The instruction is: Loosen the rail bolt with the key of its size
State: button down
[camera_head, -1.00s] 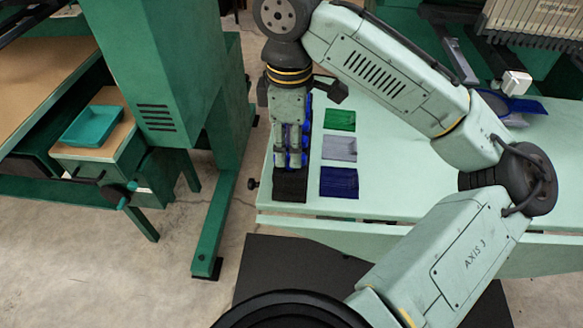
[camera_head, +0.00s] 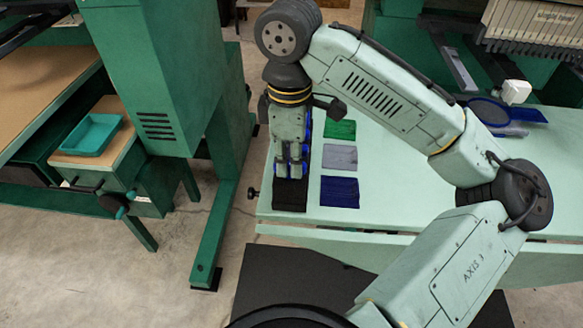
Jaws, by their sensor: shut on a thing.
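My gripper (camera_head: 290,170) points down over a black strip (camera_head: 289,198) near the left end of the pale green table. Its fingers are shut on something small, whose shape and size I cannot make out. A little blue shows beside and between the fingers; I cannot tell what it belongs to. A dark knob-like piece (camera_head: 253,194) sticks out at the table's left edge; I cannot tell whether it is the rail bolt. No key can be told apart clearly.
Green (camera_head: 340,130), grey (camera_head: 340,157) and blue (camera_head: 340,191) patches lie right of the strip on the table (camera_head: 400,180). Dark blue items (camera_head: 515,113) lie farther right, behind my arm. A green machine stands left, with a teal tray (camera_head: 90,135) beside it.

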aim_at(290, 163)
dwell(0.4)
jog(key=shift+r+p, duration=3.15)
jog(key=shift+p, duration=0.45)
jog(key=shift+f, duration=0.1)
